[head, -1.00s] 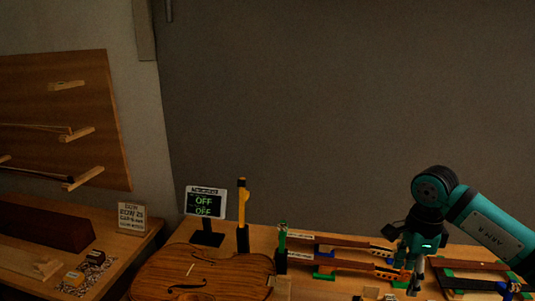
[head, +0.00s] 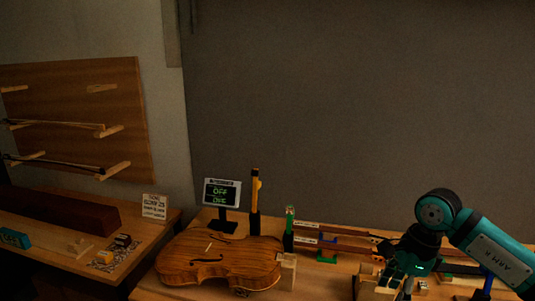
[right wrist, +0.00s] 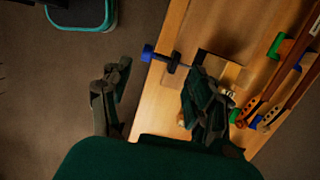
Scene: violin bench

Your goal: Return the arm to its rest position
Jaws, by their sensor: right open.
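My right arm comes in from the right in the head view, with its gripper (head: 402,282) low over the front right of the bench (head: 325,283). In the right wrist view the gripper (right wrist: 155,100) has its two fingers wide apart with nothing between them. One finger is over the dark floor and the other is over the bench edge. The fingertips are partly dark in the head view. My left gripper does not show in either view.
A violin body (head: 215,262) lies on the bench, left of my right arm. A display reading OFF (head: 221,193) and a yellow tool (head: 255,190) stand behind it. A blue-knobbed clamp (right wrist: 148,53) sits at the bench edge.

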